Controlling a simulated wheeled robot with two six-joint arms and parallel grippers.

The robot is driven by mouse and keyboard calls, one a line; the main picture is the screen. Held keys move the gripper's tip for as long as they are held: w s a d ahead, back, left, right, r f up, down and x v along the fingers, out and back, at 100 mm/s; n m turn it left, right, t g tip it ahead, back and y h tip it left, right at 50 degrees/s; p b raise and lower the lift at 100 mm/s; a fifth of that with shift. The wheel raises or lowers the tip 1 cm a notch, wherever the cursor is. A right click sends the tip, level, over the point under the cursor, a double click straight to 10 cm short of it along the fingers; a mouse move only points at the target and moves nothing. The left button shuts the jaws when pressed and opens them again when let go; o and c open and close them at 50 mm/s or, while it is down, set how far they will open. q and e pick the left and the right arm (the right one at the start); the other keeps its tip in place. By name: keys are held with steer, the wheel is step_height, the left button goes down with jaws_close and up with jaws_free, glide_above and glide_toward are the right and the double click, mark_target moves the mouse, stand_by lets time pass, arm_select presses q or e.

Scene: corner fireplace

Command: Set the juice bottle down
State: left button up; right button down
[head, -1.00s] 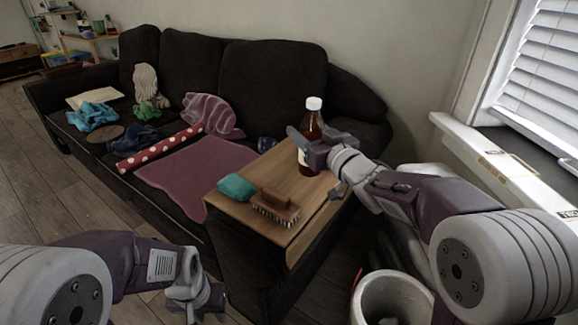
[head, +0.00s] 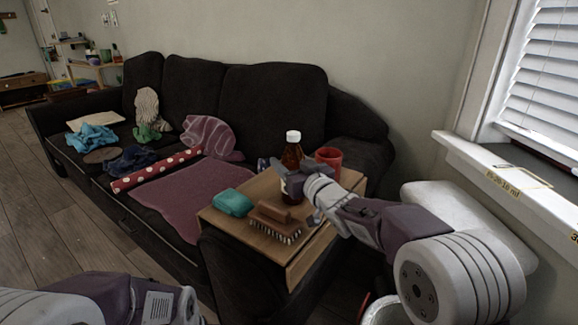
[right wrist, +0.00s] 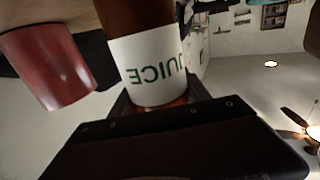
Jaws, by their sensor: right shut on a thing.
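The juice bottle (head: 292,152) is brown with a white cap and stands upright at the wooden armrest tray (head: 262,188). My right gripper (head: 287,180) is shut around its lower body. In the right wrist view the bottle's white JUICE label (right wrist: 150,68) appears upside down between the jaws.
A red cup (head: 328,158) stands on the tray just right of the bottle. A teal block (head: 232,202) and a brown brush (head: 275,224) lie at its near side. A dark sofa (head: 275,95) with cloths and a dotted roll (head: 155,170) is behind and left.

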steer(key=shift+f, duration=0.1)
steer(key=c, duration=0.5)
jaws_free()
